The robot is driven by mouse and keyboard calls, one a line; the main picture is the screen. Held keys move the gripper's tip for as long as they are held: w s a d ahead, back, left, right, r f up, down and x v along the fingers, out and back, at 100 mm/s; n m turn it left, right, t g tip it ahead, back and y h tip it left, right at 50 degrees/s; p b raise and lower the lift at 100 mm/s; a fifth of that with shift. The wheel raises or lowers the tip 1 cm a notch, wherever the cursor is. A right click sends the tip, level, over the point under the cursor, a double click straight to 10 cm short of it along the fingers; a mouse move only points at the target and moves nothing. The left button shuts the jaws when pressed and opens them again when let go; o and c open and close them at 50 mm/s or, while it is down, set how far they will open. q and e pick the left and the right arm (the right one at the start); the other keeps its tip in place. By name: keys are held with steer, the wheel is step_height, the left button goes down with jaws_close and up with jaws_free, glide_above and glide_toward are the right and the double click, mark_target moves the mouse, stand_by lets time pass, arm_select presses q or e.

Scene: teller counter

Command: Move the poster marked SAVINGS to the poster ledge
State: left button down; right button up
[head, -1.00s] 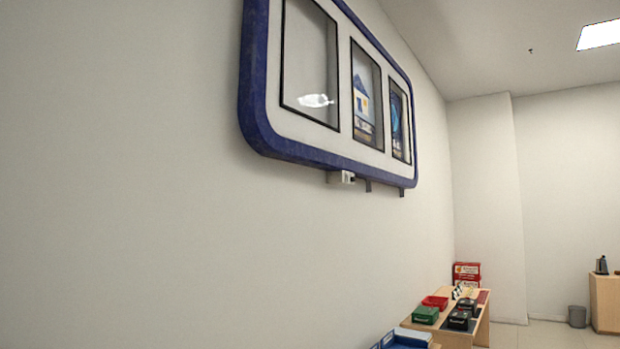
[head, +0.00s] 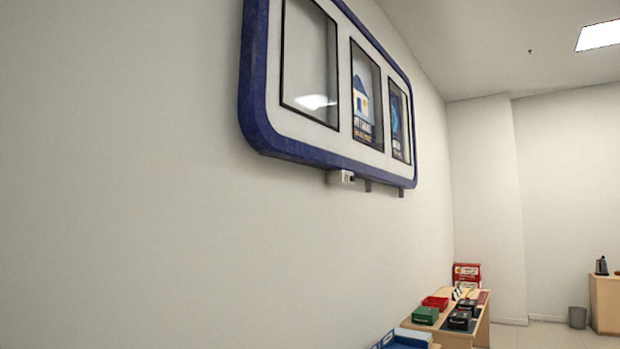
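A blue-rimmed wall panel (head: 262,110) with three black-framed windows hangs high on the left wall. Its nearest window (head: 310,62) looks empty, with a bright reflection in it. The middle window holds a poster with a house picture (head: 364,97); its lettering is too small to read. The far window holds a dark blue poster (head: 397,120), also unreadable. I cannot tell which poster is marked SAVINGS, and I cannot make out a poster ledge. Neither gripper is in view.
A wooden table (head: 481,328) stands along the wall at lower right, with a red tray (head: 435,302), a green box (head: 425,315), dark boxes (head: 459,320) and a red sign (head: 467,273). Blue-and-white items (head: 405,340) lie nearer. A grey bin (head: 577,317) and a wooden cabinet (head: 606,303) stand beyond.

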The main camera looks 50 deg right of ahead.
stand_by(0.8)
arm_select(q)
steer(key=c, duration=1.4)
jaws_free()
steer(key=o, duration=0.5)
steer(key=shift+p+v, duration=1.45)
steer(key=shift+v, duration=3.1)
